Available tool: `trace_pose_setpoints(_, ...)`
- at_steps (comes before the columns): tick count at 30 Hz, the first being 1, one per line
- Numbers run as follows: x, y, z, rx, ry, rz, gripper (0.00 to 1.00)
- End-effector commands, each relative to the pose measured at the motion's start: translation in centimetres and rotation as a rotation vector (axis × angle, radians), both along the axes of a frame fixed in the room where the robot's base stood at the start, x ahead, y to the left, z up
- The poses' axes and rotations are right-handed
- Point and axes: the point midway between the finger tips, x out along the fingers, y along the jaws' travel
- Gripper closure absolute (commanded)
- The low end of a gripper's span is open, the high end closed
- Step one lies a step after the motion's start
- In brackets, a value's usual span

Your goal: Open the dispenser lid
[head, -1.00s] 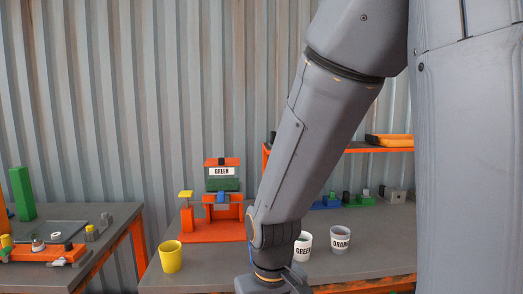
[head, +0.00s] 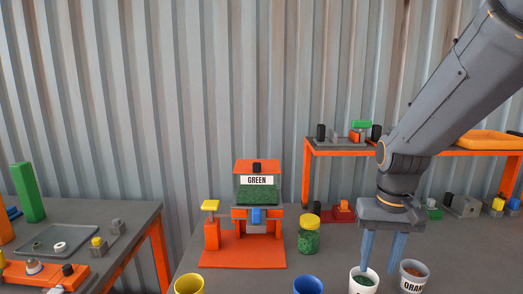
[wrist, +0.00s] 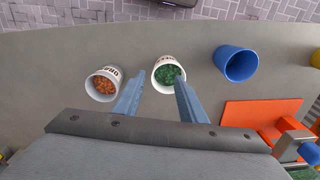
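The dispenser (head: 257,215) stands on an orange base on the table. It has a green-filled hopper labelled GREEN, a blue part low on its front and an orange lid (head: 246,165) with a black knob on top. The lid looks closed. My gripper (head: 380,268) is well right of the dispenser, with its fingers pointing down and spread. In the wrist view the fingers (wrist: 158,82) are apart, near a white cup of green pieces (wrist: 168,75). I cannot tell whether a fingertip touches that cup. The dispenser's orange base (wrist: 255,113) shows at the wrist view's right.
A white cup of orange pieces (head: 413,275) stands right of the green-piece cup. A blue cup (head: 307,285), a yellow cup (head: 189,285) and a yellow-lidded green jar (head: 309,235) stand near the dispenser. An orange shelf (head: 340,145) is behind. Another table (head: 140,212) is left.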

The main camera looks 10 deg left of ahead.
Motion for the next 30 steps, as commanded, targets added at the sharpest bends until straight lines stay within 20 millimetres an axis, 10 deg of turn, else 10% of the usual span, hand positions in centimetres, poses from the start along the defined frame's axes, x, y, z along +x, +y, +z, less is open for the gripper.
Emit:
trace_pose_setpoints(9, 11.3, 14.5, 12.6, 0.000, 0.015, 0.090, 0.62)
trace_pose_setpoints(18, 12.9, 27.1, 22.2, -0.008, 0.037, 0.158, 0.62)
trace_pose_setpoints(30, 11.9, 31.4, 24.3, -0.015, 0.049, 0.179, 0.62)
